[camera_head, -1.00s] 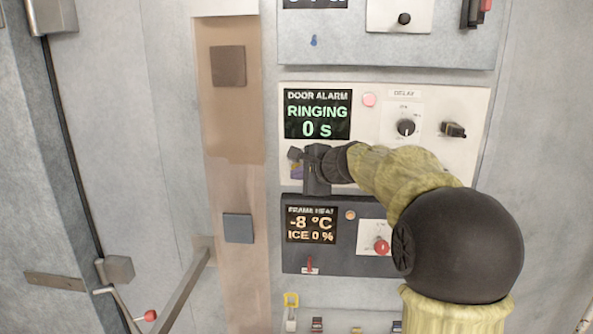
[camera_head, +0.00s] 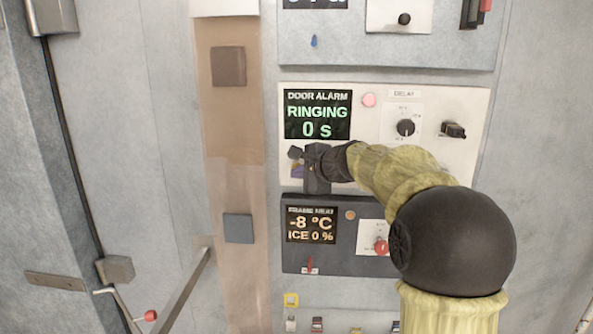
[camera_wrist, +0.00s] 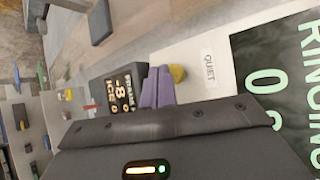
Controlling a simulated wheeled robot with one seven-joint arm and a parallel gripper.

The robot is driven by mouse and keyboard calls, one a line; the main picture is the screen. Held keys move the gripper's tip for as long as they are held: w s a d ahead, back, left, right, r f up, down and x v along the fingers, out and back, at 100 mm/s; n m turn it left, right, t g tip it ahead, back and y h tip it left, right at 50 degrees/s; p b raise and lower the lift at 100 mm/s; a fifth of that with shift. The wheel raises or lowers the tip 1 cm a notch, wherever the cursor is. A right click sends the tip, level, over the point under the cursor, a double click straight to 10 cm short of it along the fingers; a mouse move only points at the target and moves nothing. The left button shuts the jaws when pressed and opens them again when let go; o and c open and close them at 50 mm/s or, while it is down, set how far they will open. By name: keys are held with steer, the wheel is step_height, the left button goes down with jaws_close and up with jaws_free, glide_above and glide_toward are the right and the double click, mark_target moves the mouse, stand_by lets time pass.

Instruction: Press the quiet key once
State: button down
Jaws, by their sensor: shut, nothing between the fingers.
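The door alarm panel (camera_head: 440,160) has a display (camera_head: 317,115) reading "RINGING 0 s". In the wrist view, a "QUIET" label (camera_wrist: 208,68) sits on this panel, with a yellow key (camera_wrist: 178,73) beside it. My gripper's purple fingers (camera_wrist: 157,88) are shut and empty, and in this view they lie right next to the yellow key, partly overlapping it. I cannot tell whether they touch it. In the head view, my gripper (camera_head: 297,170) is at the panel's lower left, below the display, and the key cannot be made out there.
The dark frame heat panel (camera_head: 340,262) is just below, with a red knob (camera_head: 382,246). A door handle bar (camera_head: 185,290) stands at lower left.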

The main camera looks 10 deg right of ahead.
steer(key=shift+w+d, duration=0.2)
steer(key=shift+w, duration=0.3)
stand_by(0.8)
steer(key=shift+s, duration=0.1)
steer(key=shift+s+a+b, duration=0.3)
steer(key=shift+s+b, duration=0.1)
steer(key=shift+s, duration=0.4)
steer(key=s, duration=0.1)
steer(key=s+a+b, duration=0.1)
steer(key=s, duration=0.1)
steer(key=s+b, duration=0.1)
steer(key=shift+s+a, duration=0.3)
steer(key=shift+s, duration=0.1)
stand_by(0.3)
